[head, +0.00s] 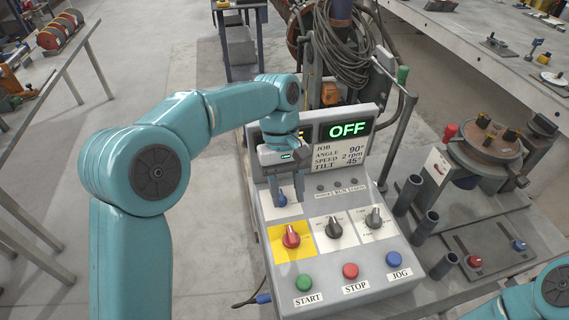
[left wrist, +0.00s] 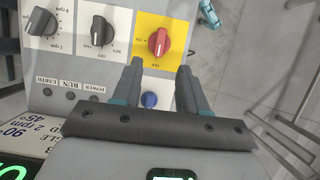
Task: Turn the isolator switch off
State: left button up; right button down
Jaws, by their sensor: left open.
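The isolator switch (head: 291,237) is a red rotary knob on a yellow plate (head: 275,248), at the left of the sloped control panel. It also shows in the left wrist view (left wrist: 159,41), its grip bar running roughly up and down in the picture; I cannot tell its marked setting for sure. My left gripper (head: 287,204) is open and empty, pointing down at the panel just above the knob in the head view. In the left wrist view its fingertips (left wrist: 160,67) stand apart, short of the red knob. My right gripper is out of view.
A blue knob (left wrist: 149,99) shows between my left fingers. Two black knobs (head: 334,227) (head: 374,218) stand right of the switch. START (head: 304,283), STOP (head: 350,271) and JOG (head: 393,259) buttons line the front. The display (head: 347,129) reads OFF.

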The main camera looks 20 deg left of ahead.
pick_arm(q)
jog(key=v, duration=0.6)
jog(key=shift+w+r+p, duration=0.2)
jog(key=shift+r+p, duration=0.15)
jog(key=shift+p, duration=0.1)
jog(key=shift+a, duration=0.1)
